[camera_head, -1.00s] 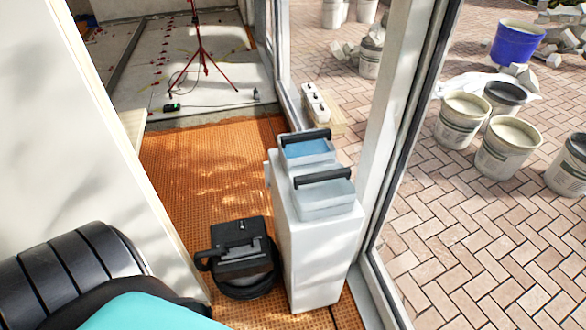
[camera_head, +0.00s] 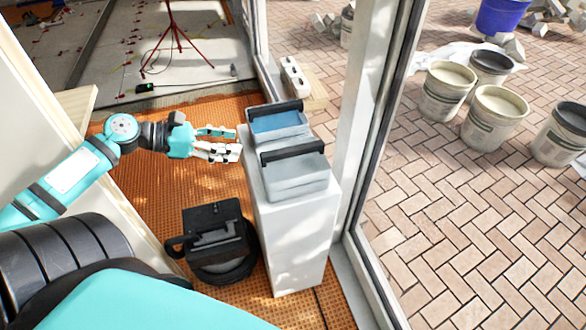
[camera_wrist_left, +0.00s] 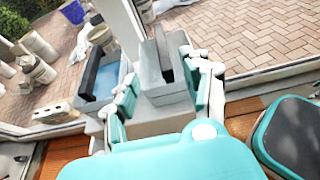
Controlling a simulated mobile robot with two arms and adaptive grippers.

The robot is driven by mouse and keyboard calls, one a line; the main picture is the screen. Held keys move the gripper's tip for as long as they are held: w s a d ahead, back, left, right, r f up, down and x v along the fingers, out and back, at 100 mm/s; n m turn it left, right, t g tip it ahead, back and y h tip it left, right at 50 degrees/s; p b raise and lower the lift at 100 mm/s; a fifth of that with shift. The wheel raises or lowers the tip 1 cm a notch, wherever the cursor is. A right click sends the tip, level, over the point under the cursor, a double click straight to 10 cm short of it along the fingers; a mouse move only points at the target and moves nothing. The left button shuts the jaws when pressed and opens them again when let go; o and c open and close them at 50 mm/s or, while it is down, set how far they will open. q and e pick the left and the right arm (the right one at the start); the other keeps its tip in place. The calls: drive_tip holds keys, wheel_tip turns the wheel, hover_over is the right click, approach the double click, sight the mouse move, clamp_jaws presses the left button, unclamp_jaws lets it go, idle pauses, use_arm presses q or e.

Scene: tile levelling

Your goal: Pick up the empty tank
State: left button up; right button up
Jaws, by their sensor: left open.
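The empty tank (camera_head: 296,178) is a pale grey box with a black bar handle, on the near part of a white pedestal (camera_head: 290,245). A second tank (camera_head: 277,124) with blue water and a black handle stands just behind it. My left gripper (camera_head: 238,145) is open and empty, left of the pedestal top and apart from both tanks. In the left wrist view the empty tank (camera_wrist_left: 165,93) appears between the open fingers (camera_wrist_left: 160,75), farther off, and the water tank (camera_wrist_left: 103,90) is to its left. My right gripper is not in view.
A black machine (camera_head: 215,240) stands on the orange mat (camera_head: 160,195) left of the pedestal. A glazed door frame (camera_head: 365,150) runs close on the right. Several buckets (camera_head: 495,115) stand outside on the paving. A red tripod (camera_head: 175,40) is at the back.

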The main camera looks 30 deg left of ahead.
use_arm(q)
drive_tip(key=b, duration=0.2)
approach(290, 149)
drive_tip(key=x, duration=0.4)
drive_tip(key=shift+w+d, duration=0.1)
drive_tip(key=shift+w, duration=0.35)
drive_tip(key=shift+x, duration=3.1)
drive_tip(key=shift+s+d+f, duration=0.1)
drive_tip(key=shift+s, duration=0.05)
clamp_jaws()
